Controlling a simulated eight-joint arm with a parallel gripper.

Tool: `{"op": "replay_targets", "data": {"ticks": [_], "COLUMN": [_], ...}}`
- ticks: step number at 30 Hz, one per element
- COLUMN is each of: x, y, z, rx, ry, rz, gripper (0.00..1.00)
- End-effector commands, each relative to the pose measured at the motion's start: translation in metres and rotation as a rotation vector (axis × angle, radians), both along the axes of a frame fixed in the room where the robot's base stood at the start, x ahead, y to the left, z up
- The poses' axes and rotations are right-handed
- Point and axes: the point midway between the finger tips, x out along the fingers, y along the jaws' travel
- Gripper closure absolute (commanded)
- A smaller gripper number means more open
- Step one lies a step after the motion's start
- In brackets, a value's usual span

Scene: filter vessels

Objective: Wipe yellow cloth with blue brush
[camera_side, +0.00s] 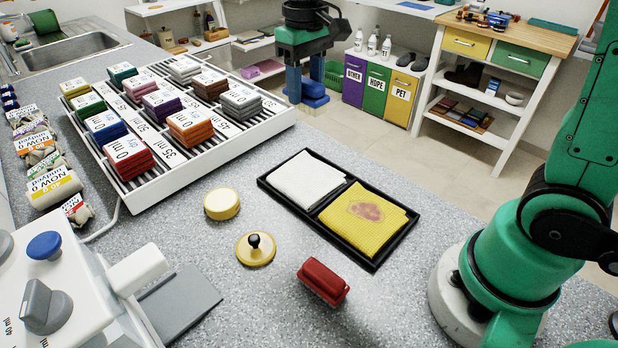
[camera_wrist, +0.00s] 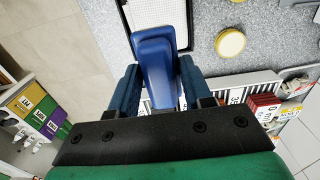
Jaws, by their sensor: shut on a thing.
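The yellow cloth (camera_side: 368,216) lies in the right half of a black two-part tray (camera_side: 337,234) on the grey speckled counter. A reddish-brown stain marks its middle. My gripper (camera_side: 304,84) is at the back in the side view, raised beyond the counter's far edge in the picture and apart from the cloth. It is shut on the blue brush (camera_side: 313,98), which also shows between the fingers in the wrist view (camera_wrist: 156,65). The yellow cloth cannot be made out in the wrist view.
A white cloth (camera_side: 307,180) fills the tray's left half. A white rack (camera_side: 220,147) of coloured stacks stands left.

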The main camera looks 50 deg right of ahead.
Motion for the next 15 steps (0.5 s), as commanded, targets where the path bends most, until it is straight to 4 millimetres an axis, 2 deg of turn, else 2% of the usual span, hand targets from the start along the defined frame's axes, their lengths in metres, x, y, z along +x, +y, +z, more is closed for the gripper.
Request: {"op": "replay_targets", "data": {"ticks": [5,8,11,15], "x": [-0.004,-0.017,-0.039,-0.079], "y": [0.000,-0.001,-0.002,-0.003], "z": [0.000,0.000,-0.001,-0.011], "rx": [0.000,0.000,0.000,0.000], "ry": [0.000,0.000,0.000,0.000], "rz": [0.000,-0.001,-0.001,-0.001], "gripper": [0.98,0.98,0.98,0.98]}}
